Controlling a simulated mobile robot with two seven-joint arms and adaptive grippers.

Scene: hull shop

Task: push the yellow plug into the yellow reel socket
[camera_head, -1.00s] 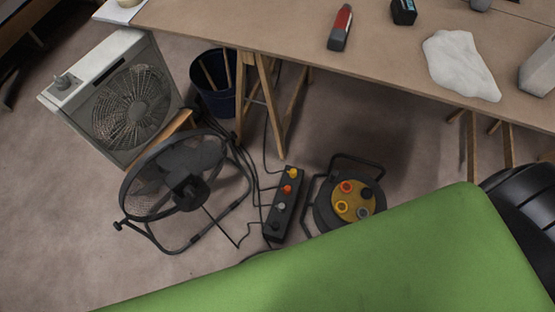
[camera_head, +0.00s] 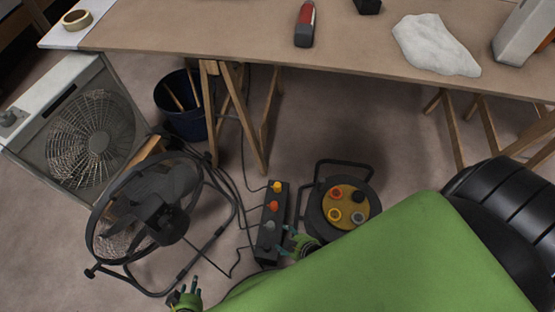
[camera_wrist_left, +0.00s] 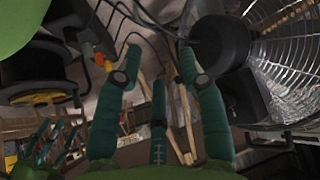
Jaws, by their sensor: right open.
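The yellow plug (camera_head: 277,187) sits in the top place of the black power strip (camera_head: 270,222) on the floor. The yellow reel socket (camera_head: 335,214) is a ring on the tan face of the black cable reel (camera_head: 318,212), right of the strip. It looks empty. My right gripper (camera_head: 291,241) is open beside the strip's lower end, below and left of the reel. My left gripper (camera_head: 188,287) is low at the left, apart from the strip. In the left wrist view its fingers (camera_wrist_left: 160,62) are spread with nothing between them.
An orange plug (camera_head: 272,206) and a grey plug (camera_head: 269,225) are also in the strip. A round fan (camera_head: 155,212) stands left, with cables between it and the strip. Table trestles (camera_head: 240,120) and a dark bucket (camera_head: 186,120) are behind. My green body covers the lower right.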

